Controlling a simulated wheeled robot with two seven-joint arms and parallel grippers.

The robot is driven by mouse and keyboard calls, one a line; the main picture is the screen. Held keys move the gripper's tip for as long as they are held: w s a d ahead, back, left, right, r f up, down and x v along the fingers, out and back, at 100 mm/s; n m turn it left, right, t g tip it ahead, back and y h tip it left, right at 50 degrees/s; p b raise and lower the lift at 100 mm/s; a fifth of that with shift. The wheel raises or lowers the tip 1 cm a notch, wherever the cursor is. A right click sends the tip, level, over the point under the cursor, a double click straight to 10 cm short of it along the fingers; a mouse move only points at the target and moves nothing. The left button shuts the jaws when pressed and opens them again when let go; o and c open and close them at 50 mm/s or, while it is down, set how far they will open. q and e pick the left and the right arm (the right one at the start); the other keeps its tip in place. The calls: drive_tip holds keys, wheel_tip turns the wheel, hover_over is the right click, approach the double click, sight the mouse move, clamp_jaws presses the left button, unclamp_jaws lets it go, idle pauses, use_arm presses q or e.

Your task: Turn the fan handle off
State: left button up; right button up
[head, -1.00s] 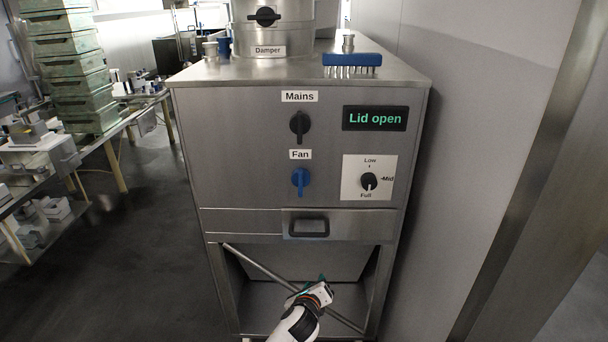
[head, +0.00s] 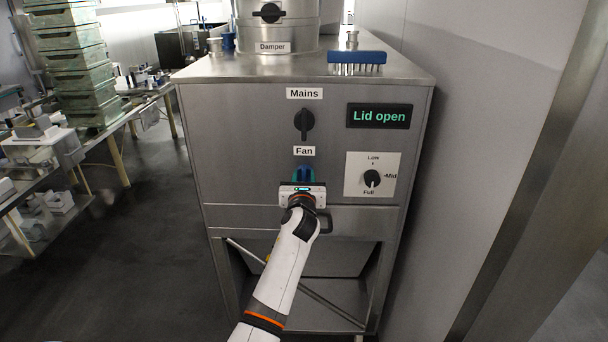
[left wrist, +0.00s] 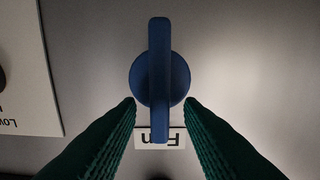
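The fan handle (head: 304,171) is a blue knob with a long upright grip bar, below the "Fan" label on the steel machine front. My left gripper (head: 304,178) is in front of it and hides much of it in the head view. In the left wrist view, the upright blue fan handle (left wrist: 160,75) is centred ahead of the green fingers of my left gripper (left wrist: 160,103). The fingers are open, one on each side of the bar's line, with their tips by the round base. I cannot tell whether they touch it. My right gripper is not in view.
The black Mains handle (head: 304,123) is upright above the fan handle. The speed dial (head: 372,178) is to the right, below a "Lid open" display (head: 379,116). A drawer front (head: 350,217) lies below. A blue brush (head: 357,58) rests on the machine top.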

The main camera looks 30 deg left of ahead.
use_arm(q)
drive_tip(key=shift+x, duration=1.05)
clamp_jaws()
